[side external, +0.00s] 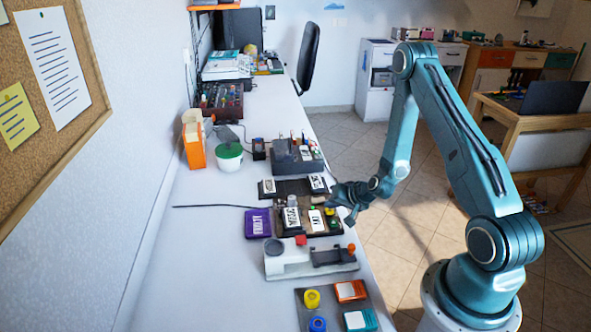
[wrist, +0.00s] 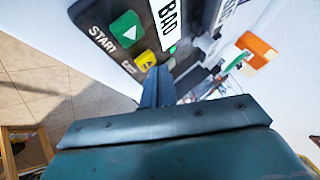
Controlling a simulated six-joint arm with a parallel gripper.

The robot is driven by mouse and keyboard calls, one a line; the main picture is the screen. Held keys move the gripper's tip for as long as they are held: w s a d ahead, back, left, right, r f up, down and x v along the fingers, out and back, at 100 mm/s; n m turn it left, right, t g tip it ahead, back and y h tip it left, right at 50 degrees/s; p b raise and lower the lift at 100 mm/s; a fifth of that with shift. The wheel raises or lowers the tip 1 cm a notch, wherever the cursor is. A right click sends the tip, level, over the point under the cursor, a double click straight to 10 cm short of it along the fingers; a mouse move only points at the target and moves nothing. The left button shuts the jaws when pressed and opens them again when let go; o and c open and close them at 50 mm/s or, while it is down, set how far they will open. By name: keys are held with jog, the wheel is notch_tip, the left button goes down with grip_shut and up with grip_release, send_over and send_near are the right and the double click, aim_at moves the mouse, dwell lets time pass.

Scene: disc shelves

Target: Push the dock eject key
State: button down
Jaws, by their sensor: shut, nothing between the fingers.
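A dark dock (side external: 322,229) lies on the bench below my gripper, with small green and yellow keys at its right end. In the wrist view, the yellow key (wrist: 146,61) with a dark mark sits beside the green START key (wrist: 126,27). The yellow key looks like the eject key; its printed label is too small to read surely. My gripper (side external: 338,195) is shut and empty over the dock's right end. In the wrist view its fingertips (wrist: 157,72) are right beside the yellow key; I cannot tell whether they touch it.
A purple case (side external: 257,223) lies left of the dock. A grey and white device (side external: 290,261) stands in front, and a dark box (side external: 297,155) behind.

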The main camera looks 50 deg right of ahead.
aim_at(332, 212)
jog(key=shift+r, duration=0.45)
jog(key=shift+r, duration=0.1)
jog(key=shift+r, duration=2.4)
